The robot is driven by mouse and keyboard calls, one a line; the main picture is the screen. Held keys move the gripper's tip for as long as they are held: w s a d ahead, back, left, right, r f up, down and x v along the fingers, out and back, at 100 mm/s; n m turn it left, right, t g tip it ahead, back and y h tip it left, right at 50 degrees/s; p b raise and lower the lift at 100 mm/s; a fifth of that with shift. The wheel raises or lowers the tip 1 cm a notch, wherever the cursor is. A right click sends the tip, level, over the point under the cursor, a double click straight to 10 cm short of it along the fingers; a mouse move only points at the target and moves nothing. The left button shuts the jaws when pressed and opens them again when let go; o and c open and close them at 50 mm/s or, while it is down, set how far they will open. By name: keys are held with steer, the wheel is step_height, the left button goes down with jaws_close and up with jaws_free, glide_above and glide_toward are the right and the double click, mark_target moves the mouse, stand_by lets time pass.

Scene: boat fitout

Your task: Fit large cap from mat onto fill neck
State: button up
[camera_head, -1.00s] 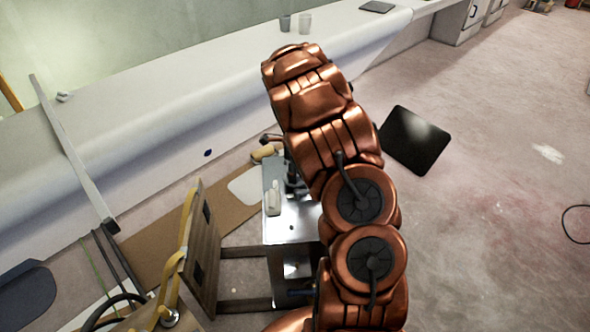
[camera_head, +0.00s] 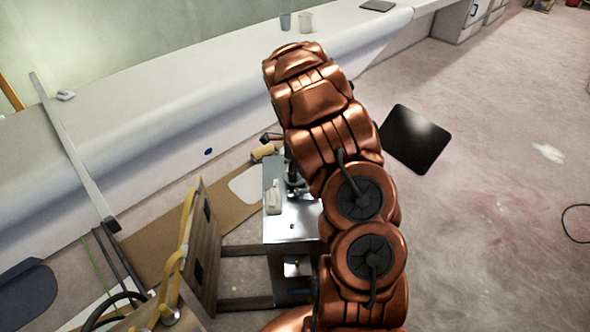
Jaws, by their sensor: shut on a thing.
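My gripper (camera_head: 292,182) shows only as a dark part at the left edge of my copper arm, over the shiny metal box (camera_head: 291,226). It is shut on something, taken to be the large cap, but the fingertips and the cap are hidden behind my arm. I cannot make out the fill neck; the area under the gripper is mostly covered by my arm. A black square mat (camera_head: 415,139) lies right of my arm, with nothing visible on it.
A small whitish object (camera_head: 273,198) stands on the metal box's left side. A wooden panel with yellow hose (camera_head: 205,240) stands left of it. A long white ledge (camera_head: 190,85) runs behind, with two cups (camera_head: 304,22) on it. The floor at right is largely clear.

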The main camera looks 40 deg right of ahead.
steer(key=shift+f, duration=1.25)
stand_by(0.4)
steer(key=o, duration=1.3)
steer(key=shift+o, duration=0.4)
steer(key=shift+o, duration=1.4)
steer(key=shift+r+p, duration=1.25)
steer(key=shift+r, duration=3)
